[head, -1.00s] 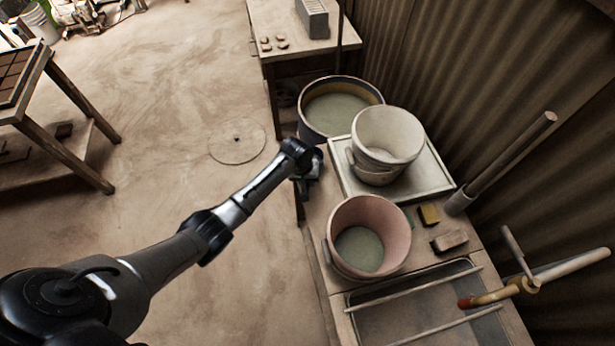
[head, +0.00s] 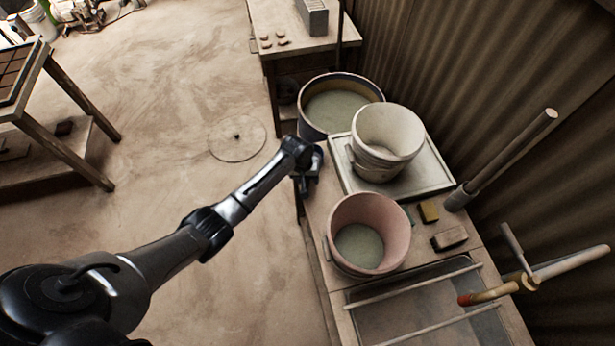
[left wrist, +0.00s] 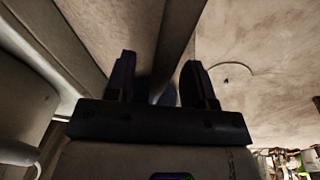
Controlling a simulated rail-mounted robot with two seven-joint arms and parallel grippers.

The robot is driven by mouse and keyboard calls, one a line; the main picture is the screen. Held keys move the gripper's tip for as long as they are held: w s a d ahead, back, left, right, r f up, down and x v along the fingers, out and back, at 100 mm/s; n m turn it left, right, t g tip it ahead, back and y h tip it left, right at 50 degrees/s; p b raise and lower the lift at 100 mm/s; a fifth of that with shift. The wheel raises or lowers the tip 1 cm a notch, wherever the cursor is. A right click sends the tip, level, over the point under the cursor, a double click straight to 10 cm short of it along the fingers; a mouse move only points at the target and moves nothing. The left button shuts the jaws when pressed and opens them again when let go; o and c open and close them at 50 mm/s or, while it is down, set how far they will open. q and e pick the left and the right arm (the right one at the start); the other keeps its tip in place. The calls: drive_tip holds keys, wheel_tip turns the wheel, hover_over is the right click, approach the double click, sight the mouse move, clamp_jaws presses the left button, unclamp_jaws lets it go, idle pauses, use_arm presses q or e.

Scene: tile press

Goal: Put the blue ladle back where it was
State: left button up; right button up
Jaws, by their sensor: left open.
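I cannot make out the blue ladle for certain in either view. In the left wrist view a dim bluish shape (left wrist: 168,94) shows between and beyond my fingers, too dark to tell what it is. My left gripper (head: 308,182) is at the left edge of the bench (head: 318,207), beside the tray with the white bucket. In the left wrist view my left gripper (left wrist: 159,78) has its two dark fingers apart, with the bench side and floor beyond. My right gripper is in neither view.
A pink bucket (head: 396,222) and a white bucket (head: 385,130) stand on the bench near my gripper. A dark tub (head: 313,127) is behind. A yellow sponge (head: 428,211) and a brownish block (head: 449,239) lie right of the pink bucket. The floor to the left is mostly clear.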

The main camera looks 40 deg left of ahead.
use_arm(q)
wheel_tip(320, 180, up, 12)
drive_tip(key=s+a+p, duration=0.1)
drive_tip(key=a+p, duration=0.1)
drive_tip(key=p, duration=0.1)
drive_tip(key=s+d+f+m, duration=0.2)
drive_tip(key=s+d, duration=0.2)
drive_tip(key=s, duration=0.4)
drive_tip(key=s+d+f+m, duration=0.2)
drive_tip(key=s+d+f, duration=0.15)
drive_tip(key=s, duration=0.35)
drive_tip(key=s+d+r+m+t, duration=0.1)
drive_tip(key=s+d+r+m, duration=0.1)
drive_tip(key=s, duration=0.6)
drive_tip(key=s+d+r+m+t+y, duration=0.1)
drive_tip(key=s+r+m, duration=0.1)
drive_tip(key=s+r, duration=0.3)
drive_tip(key=s, duration=0.4)
drive_tip(key=shift+s+d, duration=0.2)
drive_tip(key=shift+d, duration=0.15)
wheel_tip(320, 180, up, 25)
drive_tip(key=p, duration=2.5)
drive_tip(key=shift+r, duration=0.1)
